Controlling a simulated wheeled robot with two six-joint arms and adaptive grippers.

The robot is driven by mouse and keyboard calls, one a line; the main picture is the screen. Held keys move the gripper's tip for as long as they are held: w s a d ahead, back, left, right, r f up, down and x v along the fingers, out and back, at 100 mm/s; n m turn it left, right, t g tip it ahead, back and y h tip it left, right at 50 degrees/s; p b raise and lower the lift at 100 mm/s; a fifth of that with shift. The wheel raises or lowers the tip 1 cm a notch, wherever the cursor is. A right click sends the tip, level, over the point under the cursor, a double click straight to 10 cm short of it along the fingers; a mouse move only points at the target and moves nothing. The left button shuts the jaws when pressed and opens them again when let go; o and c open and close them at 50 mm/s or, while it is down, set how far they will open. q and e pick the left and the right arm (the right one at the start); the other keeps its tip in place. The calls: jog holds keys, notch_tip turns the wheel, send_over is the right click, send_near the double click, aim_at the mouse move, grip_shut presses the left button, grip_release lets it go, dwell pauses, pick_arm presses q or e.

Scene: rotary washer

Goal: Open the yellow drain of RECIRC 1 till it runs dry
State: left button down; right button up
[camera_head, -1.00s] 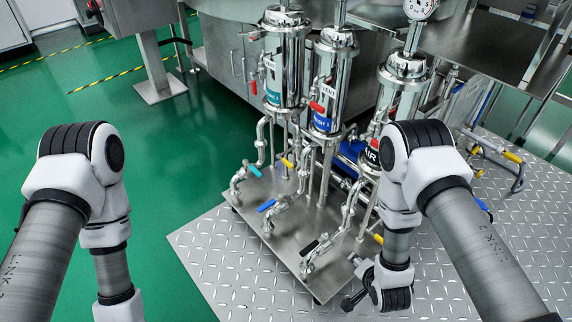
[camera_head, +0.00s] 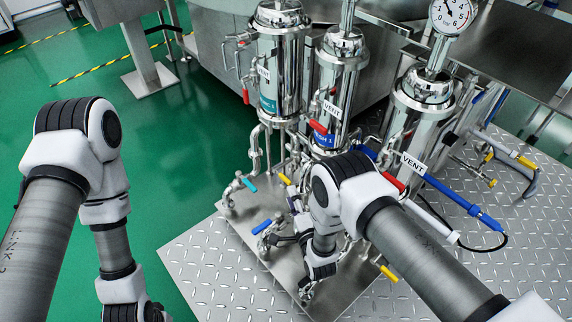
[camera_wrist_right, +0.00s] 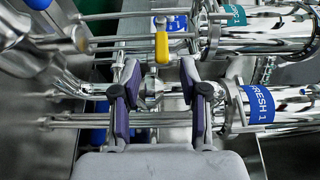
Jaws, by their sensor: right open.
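The RECIRC 1 housing is the left steel cylinder with a teal label (camera_head: 268,103); the wrist view shows part of a teal label (camera_wrist_right: 233,14). A yellow drain handle (camera_head: 284,179) sits on the pipework below it. In the right wrist view the yellow handle (camera_wrist_right: 162,45) lies beyond the fingertips, just above the middle. My right gripper (camera_wrist_right: 162,93) is open, with its purple pads apart and neither touching the handle. In the head view my right gripper (camera_head: 286,219) is partly hidden among the pipes. My left gripper is below the picture edge.
The FRESH 1 housing, with a blue label (camera_wrist_right: 262,105), stands close beside my right gripper. A teal handle (camera_head: 249,185) and a blue handle (camera_head: 262,227) are nearby on the skid. Another yellow handle (camera_head: 389,273) is at right. Green floor is clear at left.

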aim_at(287, 183)
jog(key=b+x, duration=0.3)
jog(key=x, duration=0.3)
jog(key=shift+w, duration=0.35)
jog(key=shift+w+a+r, duration=0.1)
jog(key=shift+w, duration=0.15)
grip_shut()
